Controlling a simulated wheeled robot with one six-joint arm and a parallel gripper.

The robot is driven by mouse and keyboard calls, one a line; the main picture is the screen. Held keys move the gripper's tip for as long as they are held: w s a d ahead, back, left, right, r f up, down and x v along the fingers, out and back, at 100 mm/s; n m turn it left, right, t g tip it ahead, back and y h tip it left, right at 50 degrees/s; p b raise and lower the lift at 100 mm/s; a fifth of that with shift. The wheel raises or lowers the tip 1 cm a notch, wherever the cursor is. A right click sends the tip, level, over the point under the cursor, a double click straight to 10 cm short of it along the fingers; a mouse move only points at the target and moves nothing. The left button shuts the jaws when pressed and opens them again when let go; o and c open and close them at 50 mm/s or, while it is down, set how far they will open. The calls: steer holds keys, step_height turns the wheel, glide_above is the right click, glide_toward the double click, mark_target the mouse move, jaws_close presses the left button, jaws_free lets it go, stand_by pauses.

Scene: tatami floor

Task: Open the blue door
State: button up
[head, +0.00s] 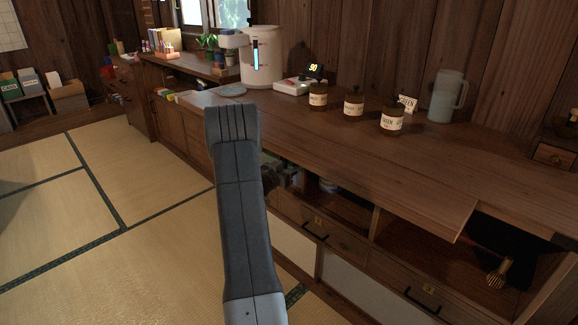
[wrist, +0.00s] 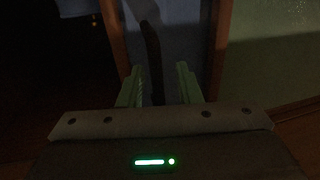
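A dim bluish panel (wrist: 185,35) with orange-brown wooden edges stands in front of my gripper in the wrist view; it may be the blue door. A dark, slightly curved upright bar (wrist: 152,50), perhaps its handle, runs down between the fingers. My gripper (wrist: 160,82) is open, its two pale green fingers apart on either side of the bar, with a gap showing at the right finger. I cannot tell whether the left finger touches it. In the head view my arm covers most of my gripper (head: 282,176), which is by the cabinet front below the counter. The blue panel cannot be made out there.
The long wooden counter (head: 450,165) has open shelves, drawers with dark handles (head: 315,238) and pale panels below. Labelled jars (head: 353,104), a pitcher (head: 447,97) and a white dispenser (head: 262,57) stand on top. Tatami floor (head: 150,190) is clear on the left.

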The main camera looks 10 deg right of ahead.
steer(key=p+v, duration=0.2)
steer(key=v, duration=1.2)
steer(key=shift+d, duration=0.1)
steer(key=b+x, duration=0.2)
steer(key=x, duration=1.1)
steer(key=shift+w+d, duration=0.3)
steer(key=shift+d, duration=0.05)
